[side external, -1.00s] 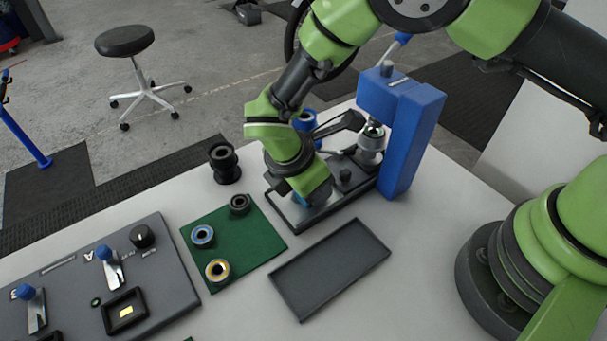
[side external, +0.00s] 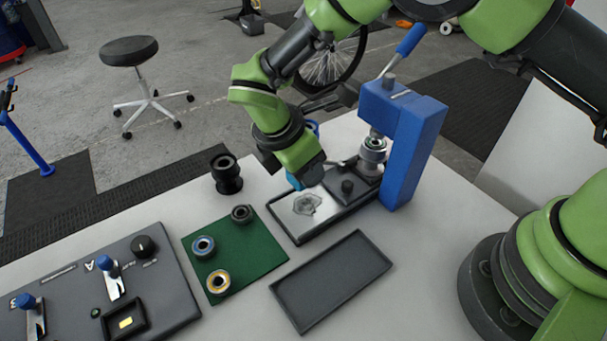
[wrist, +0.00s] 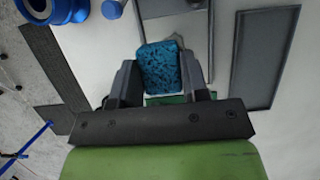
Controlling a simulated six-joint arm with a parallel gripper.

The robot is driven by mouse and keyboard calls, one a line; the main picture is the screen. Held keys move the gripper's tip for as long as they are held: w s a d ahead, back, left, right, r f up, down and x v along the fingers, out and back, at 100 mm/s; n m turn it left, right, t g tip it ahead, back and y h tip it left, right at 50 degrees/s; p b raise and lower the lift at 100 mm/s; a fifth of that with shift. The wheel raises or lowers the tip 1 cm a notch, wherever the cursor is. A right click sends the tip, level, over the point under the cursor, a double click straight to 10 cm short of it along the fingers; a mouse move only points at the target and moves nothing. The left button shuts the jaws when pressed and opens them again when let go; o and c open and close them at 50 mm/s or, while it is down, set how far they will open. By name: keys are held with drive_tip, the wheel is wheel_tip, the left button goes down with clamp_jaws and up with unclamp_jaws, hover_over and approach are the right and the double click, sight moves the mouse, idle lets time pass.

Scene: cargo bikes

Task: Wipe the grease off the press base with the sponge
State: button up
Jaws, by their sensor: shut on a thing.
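A blue press (side external: 410,130) stands on the table with its dark base (side external: 350,195) reaching out to the left. A dull grey grease smear (side external: 306,204) lies on the light metal plate (side external: 288,214) of the base. My gripper (side external: 300,180) is shut on a blue sponge, raised at the plate's far left end. Only a sliver of the sponge (side external: 293,181) shows in the side view. In the wrist view the sponge (wrist: 159,66) is between both fingers and covers part of the base behind it.
An empty dark tray (side external: 330,279) lies in front of the base. A green mat (side external: 250,253) with several bearing rings is left of it, and a black spool (side external: 225,174) stands behind. A grey control panel (side external: 165,290) fills the lower left.

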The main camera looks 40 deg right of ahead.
drive_tip(key=shift+r, duration=1.8)
